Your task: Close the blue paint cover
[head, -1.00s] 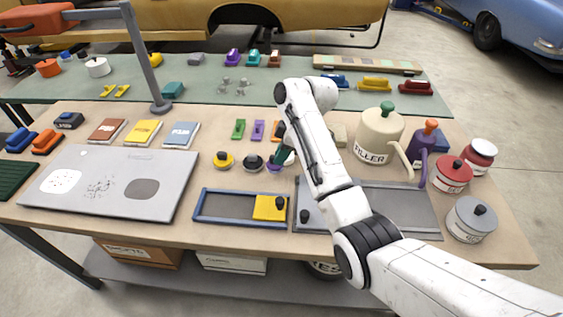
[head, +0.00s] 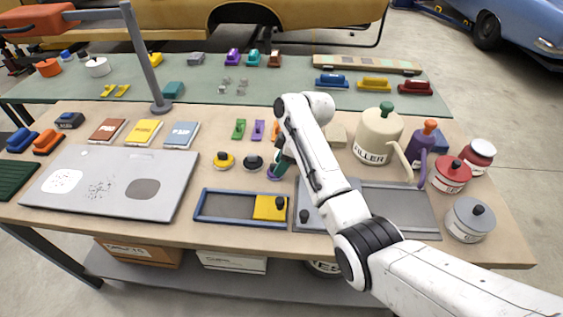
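A shallow blue-framed tray (head: 213,220) lies near the front of the table with a dark grey floor. A yellow square panel (head: 268,210) with a black knob covers its right end, and the left part is uncovered. To its right, a larger grey tray (head: 402,208) has a lighter panel with a black knob at its left end, partly behind my arm. I cannot tell which of these is the blue paint cover. My gripper (head: 279,166) points down just above a purple round piece (head: 273,173). It is small and partly hidden, so its opening and any contact are unclear.
Yellow (head: 223,161) and black (head: 253,163) knobbed pieces stand left of my gripper. A filler can (head: 376,138), purple jug (head: 422,147), red tin (head: 452,176) and grey tin (head: 470,219) stand at right. A grey panel (head: 108,188) covers the left; a lamp post (head: 146,60) rises behind.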

